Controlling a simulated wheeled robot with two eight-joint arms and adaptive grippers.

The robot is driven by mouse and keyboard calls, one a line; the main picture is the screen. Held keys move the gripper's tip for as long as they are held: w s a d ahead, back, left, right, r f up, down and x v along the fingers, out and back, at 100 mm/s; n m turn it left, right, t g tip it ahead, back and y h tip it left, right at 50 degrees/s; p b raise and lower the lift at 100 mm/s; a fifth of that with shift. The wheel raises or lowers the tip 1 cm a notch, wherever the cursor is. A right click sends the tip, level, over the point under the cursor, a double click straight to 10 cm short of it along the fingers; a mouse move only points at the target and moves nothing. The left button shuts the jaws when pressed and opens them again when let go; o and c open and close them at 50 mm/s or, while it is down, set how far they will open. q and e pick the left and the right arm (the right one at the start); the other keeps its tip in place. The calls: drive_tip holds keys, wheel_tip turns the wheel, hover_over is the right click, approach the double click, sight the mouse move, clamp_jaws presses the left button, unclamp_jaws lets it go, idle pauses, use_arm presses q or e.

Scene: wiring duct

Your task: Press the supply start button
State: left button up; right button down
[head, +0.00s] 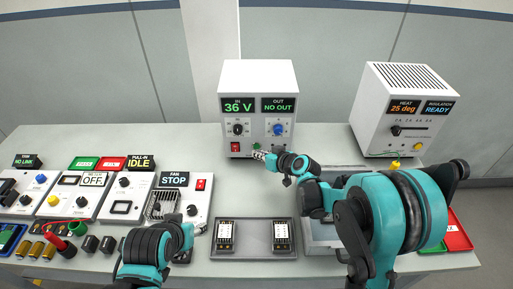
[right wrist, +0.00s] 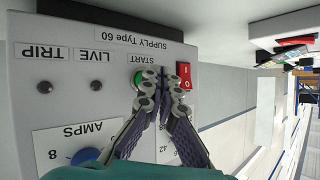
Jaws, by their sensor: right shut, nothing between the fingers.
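The supply (head: 258,80) is a white box at the back middle of the bench, its displays reading 36 V and NO OUT. In the right wrist view its front panel (right wrist: 100,110) appears upside down. The green start button (right wrist: 137,80) lies under the START label, partly covered by a fingertip. My right gripper (right wrist: 165,75) is shut and empty, its tips at the panel beside the button; I cannot tell whether they touch it. In the head view the right gripper (head: 262,155) is at the supply's lower front. My left gripper (head: 172,218) is low by the fan panel, its fingers unclear.
A red rocker switch (right wrist: 185,75) sits close beside the fingertips. A blue knob (head: 278,129) is on the supply's right half. A white heater box (head: 405,110) stands to the right. A grey tray (head: 255,240) holds two modules in front. Several control panels fill the left.

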drive_tip(key=shift+w, duration=0.15)
drive_tip(key=shift+w, duration=0.25)
drive_tip(key=shift+w, duration=0.35)
idle(0.5)
drive_tip(key=shift+s, duration=0.8)
drive_tip(key=shift+s+b, duration=0.4)
drive_tip(key=shift+s, duration=2.15)
drive_tip(key=shift+r, duration=0.1)
